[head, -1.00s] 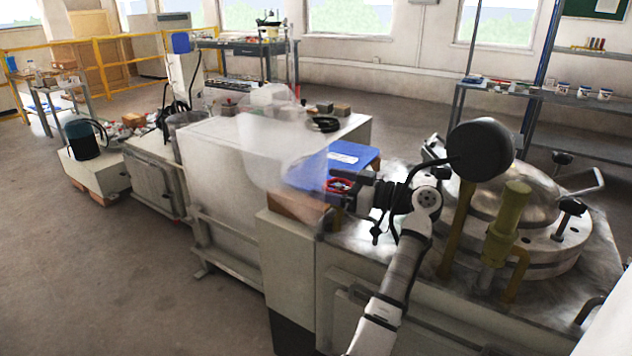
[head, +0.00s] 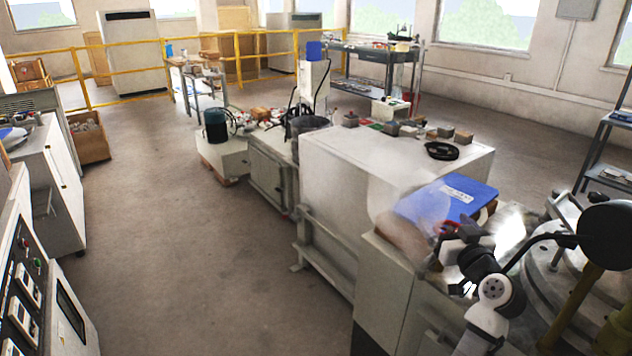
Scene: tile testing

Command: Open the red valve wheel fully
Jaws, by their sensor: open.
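The red valve wheel (head: 450,227) shows only as a small red patch beside the blue binder-like object (head: 447,201), at the left end of the metal-topped bench. Most of the wheel is hidden behind my gripper and a whitish haze. My gripper (head: 452,238) is open and right at the wheel, with its fingers over or beside the near side of it. I cannot tell whether the fingers touch the rim. My arm reaches up to it from the lower right.
A translucent white cloud (head: 405,205) hangs left of the wheel. A round lidded metal vessel (head: 575,265) and a dark round head (head: 612,235) on a stalk stand close to the right. A large pale cabinet (head: 400,160) stands beyond. Open floor (head: 200,270) lies to the left.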

